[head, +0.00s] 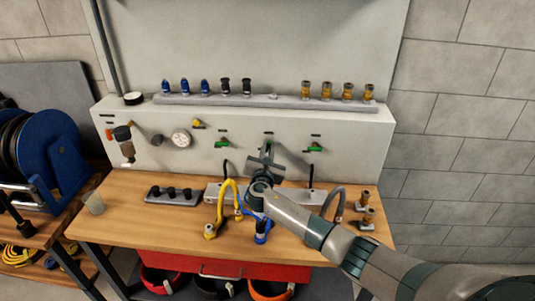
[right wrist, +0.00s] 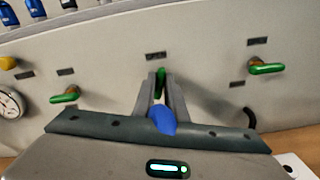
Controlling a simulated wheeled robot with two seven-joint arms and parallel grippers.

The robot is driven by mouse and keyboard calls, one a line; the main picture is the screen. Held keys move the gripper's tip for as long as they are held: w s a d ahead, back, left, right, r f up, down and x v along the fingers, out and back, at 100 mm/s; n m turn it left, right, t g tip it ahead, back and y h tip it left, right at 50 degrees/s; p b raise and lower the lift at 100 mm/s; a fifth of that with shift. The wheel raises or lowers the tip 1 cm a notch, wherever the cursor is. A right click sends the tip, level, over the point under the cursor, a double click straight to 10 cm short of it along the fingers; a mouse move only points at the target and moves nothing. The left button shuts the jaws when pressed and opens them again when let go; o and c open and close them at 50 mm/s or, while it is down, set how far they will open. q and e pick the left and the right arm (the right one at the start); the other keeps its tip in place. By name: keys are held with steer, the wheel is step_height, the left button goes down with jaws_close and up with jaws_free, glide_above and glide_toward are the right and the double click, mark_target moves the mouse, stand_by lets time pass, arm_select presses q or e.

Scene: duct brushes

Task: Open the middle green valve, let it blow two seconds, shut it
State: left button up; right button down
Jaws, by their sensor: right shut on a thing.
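The middle green valve handle (right wrist: 160,80) shows in the right wrist view between my right gripper's fingertips (right wrist: 160,92). The gripper is shut on it, and the fingers cover much of it. The visible part looks upright, unlike the level handles of the left green valve (right wrist: 66,96) and right green valve (right wrist: 266,68). In the head view my right gripper (head: 266,156) reaches the panel (head: 350,150) and hides most of the middle valve. My left gripper is not in view.
A yellow hose (head: 222,202) and a blue hose end (head: 262,232) are on the wooden bench (head: 150,228) below the gripper. A blue piece (right wrist: 162,120) shows between the fingers. A gauge (head: 181,139) is on the panel's left. Blue, black and brass fittings stand along the top rail (head: 275,102).

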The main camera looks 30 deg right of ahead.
arm_select(q)
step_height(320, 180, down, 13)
steer(key=b, duration=1.2)
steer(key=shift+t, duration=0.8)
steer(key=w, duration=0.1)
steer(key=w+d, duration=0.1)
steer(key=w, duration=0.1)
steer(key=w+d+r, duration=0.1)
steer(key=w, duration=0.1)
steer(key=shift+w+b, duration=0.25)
steer(key=shift+b, duration=0.1)
arm_select(e)
steer(key=m, duration=1.4)
steer(key=shift+s+d+f+m, duration=0.1)
steer(key=shift+d+f+m, duration=0.05)
steer(key=shift+f+m, duration=0.2)
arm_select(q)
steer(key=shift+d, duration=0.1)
arm_select(e)
steer(key=c, duration=1.8)
jaws_free()
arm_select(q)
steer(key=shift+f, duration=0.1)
arm_select(e)
steer(key=shift+s, duration=0.1)
